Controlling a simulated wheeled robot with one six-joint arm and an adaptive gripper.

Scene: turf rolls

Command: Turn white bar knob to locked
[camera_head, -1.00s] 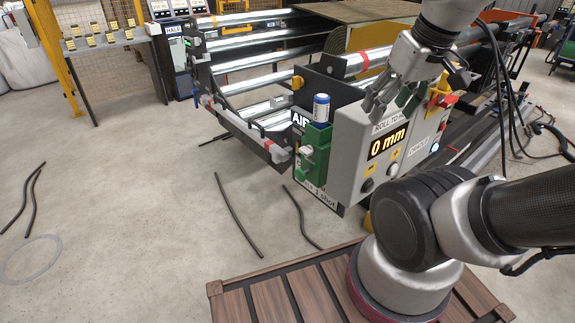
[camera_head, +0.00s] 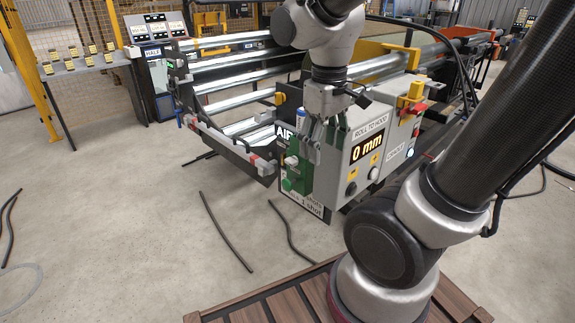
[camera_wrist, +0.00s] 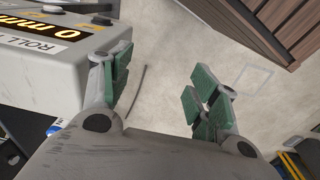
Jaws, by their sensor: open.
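A small pale piece (camera_head: 290,161) shows on the front of the green unit (camera_head: 297,183) at the left end of the grey control box (camera_head: 345,175). It may be the white bar knob, but it is too small to tell, and its setting cannot be read. My gripper (camera_head: 317,138) points down in front of the box's left end, just right of the pale piece, and covers part of the box. In the wrist view, my gripper (camera_wrist: 160,92) is open and empty, with green pads apart and bare floor between them. No white bar knob can be made out there.
The box carries a "0 mm" display (camera_head: 367,147) and dark knobs. A roller frame (camera_head: 235,85) stands behind it. Black hoses (camera_head: 225,232) lie on the floor. A brown slatted platform (camera_head: 265,302) is at the front. Open floor lies to the left.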

